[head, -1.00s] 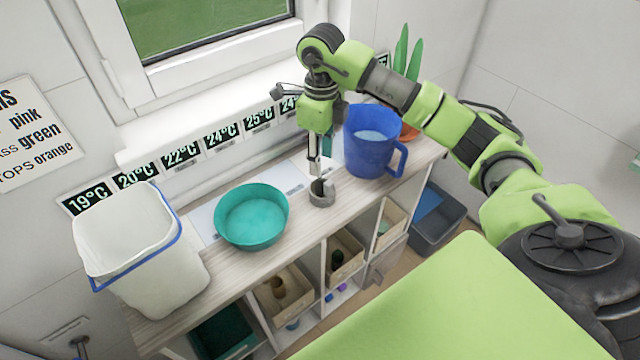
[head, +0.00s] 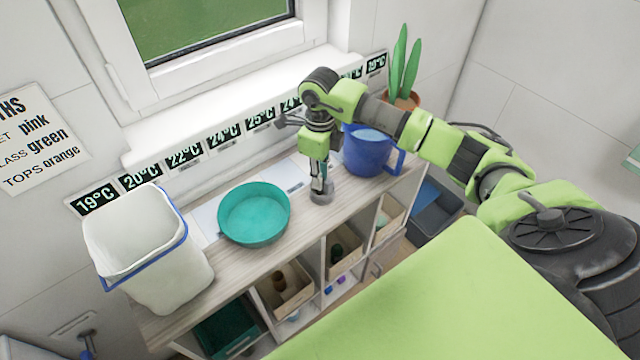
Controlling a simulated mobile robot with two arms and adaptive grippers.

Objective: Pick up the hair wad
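My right gripper (head: 321,185) points straight down over the shelf top, between the teal bowl and the blue jug. Its fingertips are at a small round grey thing (head: 321,197) on the wood and overlap it. The fingers are too small to tell whether they are open or shut. I cannot make out the hair wad for certain; a dark spot showed in the grey thing earlier, and the fingers cover that place now. My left gripper is not in view.
A teal bowl (head: 253,212) stands left of the gripper, a blue jug (head: 368,152) close on its right. A white bin (head: 150,255) is at the left end of the wooden shelf top (head: 300,228). A potted plant (head: 405,70) stands behind the jug.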

